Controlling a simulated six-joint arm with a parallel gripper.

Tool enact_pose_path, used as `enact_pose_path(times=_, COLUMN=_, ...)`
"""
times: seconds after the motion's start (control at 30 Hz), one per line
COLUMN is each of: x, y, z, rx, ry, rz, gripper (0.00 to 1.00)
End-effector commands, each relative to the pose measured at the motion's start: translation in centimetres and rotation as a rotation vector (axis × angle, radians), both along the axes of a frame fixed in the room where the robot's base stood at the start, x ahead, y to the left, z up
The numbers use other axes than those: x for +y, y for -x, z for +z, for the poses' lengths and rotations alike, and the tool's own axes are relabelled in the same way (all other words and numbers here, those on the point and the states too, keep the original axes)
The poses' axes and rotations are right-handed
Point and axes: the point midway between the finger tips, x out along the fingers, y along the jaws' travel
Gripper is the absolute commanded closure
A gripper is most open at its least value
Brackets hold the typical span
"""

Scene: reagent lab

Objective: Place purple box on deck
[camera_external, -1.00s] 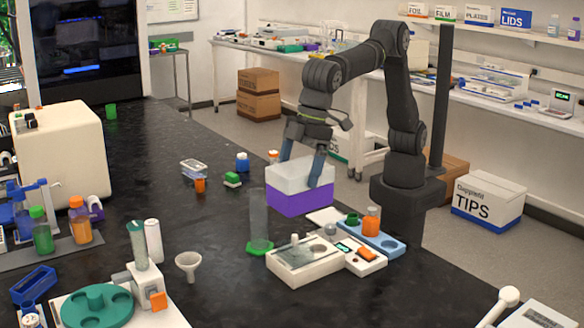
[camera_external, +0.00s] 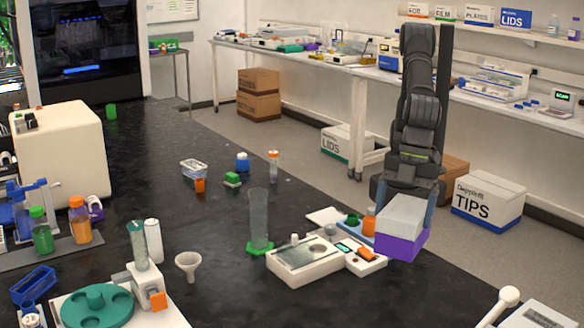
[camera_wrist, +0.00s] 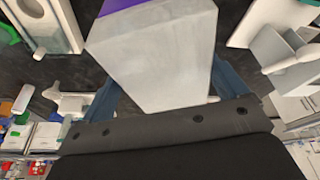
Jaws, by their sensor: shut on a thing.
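The purple box (camera_external: 402,245) has a purple lower part and a pale grey upper part. My gripper (camera_external: 407,208) is shut on it, with blue fingers on either side of the grey part. The box is at the right of the bench, just right of the balance; I cannot tell whether it touches the surface. In the wrist view the grey part of the box (camera_wrist: 155,60) fills the middle between the fingers of my gripper (camera_wrist: 160,90), with a purple edge at the top. I cannot pick out a deck with certainty.
A clear cylinder with a green base (camera_external: 259,220) stands further left. The dark bench (camera_external: 330,305) is bare in front of the balance.

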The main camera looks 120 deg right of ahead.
Motion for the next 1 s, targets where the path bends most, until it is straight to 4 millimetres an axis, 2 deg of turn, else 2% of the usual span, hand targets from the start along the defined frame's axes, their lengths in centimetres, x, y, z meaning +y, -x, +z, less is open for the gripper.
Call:
enact_pose_path(times=0.03, x=-0.1, y=0.0, z=-1.4, rx=0.002, ry=0.003, rz=-0.001, gripper=0.36)
enact_pose_path(times=0.13, x=0.0, y=0.0, z=-3.3, rx=0.001, ry=0.002, rz=0.000, gripper=0.36)
enact_pose_path(times=0.33, x=0.9, y=0.2, z=-5.7, rx=0.001, ry=0.001, rz=0.001, gripper=0.36)
enact_pose_path(times=0.7, x=8.5, y=2.6, z=-10.6, rx=0.000, ry=0.000, rz=0.002, gripper=0.36)
enact_pose_path(times=0.83, x=10.3, y=3.2, z=-11.7, rx=-0.001, ry=-0.001, rz=0.000, gripper=0.36)
enact_pose_path(times=1.0, x=11.2, y=3.4, z=-12.3, rx=-0.001, ry=-0.001, rz=-0.001, gripper=0.36)
